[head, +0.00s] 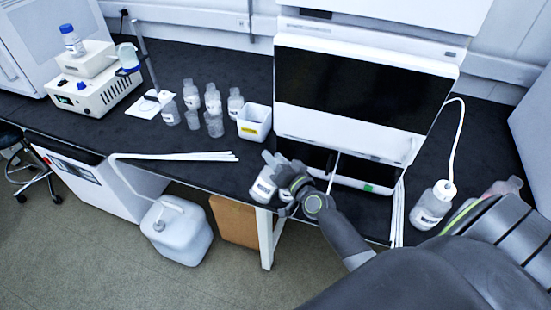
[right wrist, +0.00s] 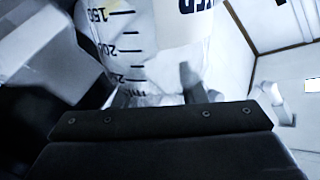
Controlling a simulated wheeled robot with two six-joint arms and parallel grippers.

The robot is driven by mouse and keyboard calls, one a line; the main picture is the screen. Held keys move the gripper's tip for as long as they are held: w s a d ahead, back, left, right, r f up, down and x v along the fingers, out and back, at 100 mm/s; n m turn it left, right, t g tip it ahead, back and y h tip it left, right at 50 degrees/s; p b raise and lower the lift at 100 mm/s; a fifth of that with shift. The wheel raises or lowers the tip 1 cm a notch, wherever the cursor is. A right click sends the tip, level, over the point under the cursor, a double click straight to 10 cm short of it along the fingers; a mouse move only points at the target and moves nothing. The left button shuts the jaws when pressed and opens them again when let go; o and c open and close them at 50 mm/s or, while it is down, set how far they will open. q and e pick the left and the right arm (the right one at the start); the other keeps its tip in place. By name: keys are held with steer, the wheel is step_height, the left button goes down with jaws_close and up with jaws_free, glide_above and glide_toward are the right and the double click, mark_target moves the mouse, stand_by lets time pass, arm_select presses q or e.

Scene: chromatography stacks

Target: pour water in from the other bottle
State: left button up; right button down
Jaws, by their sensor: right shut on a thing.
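My right gripper (head: 284,186) is at the bench's front edge, shut on a translucent bottle (head: 264,186) with a white label. The bottle looks tilted in the head view. In the right wrist view the bottle (right wrist: 150,50) fills the top middle, with black volume marks and part of a label, between the finger pads. Its water level cannot be made out. Beside the instrument at the right stands a bottle (head: 432,208) with a white cap and a tube. My left gripper is out of view.
The white instrument (head: 350,105) stands just behind the gripper. Several bottles (head: 213,98) and a white bin (head: 254,122) stand on the black bench to the left. White tubes (head: 185,156) lie across its front edge. A waste can (head: 175,230) stands on the floor.

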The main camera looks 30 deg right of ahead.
steer(key=shift+r, duration=0.15)
steer(key=shift+r+m, duration=0.1)
steer(key=shift+m, duration=0.4)
steer(key=shift+d+f+m, duration=0.1)
steer(key=shift+f+m, duration=0.1)
steer(key=shift+m, duration=0.4)
steer(key=shift+f+m, duration=0.15)
steer(key=shift+m, duration=0.35)
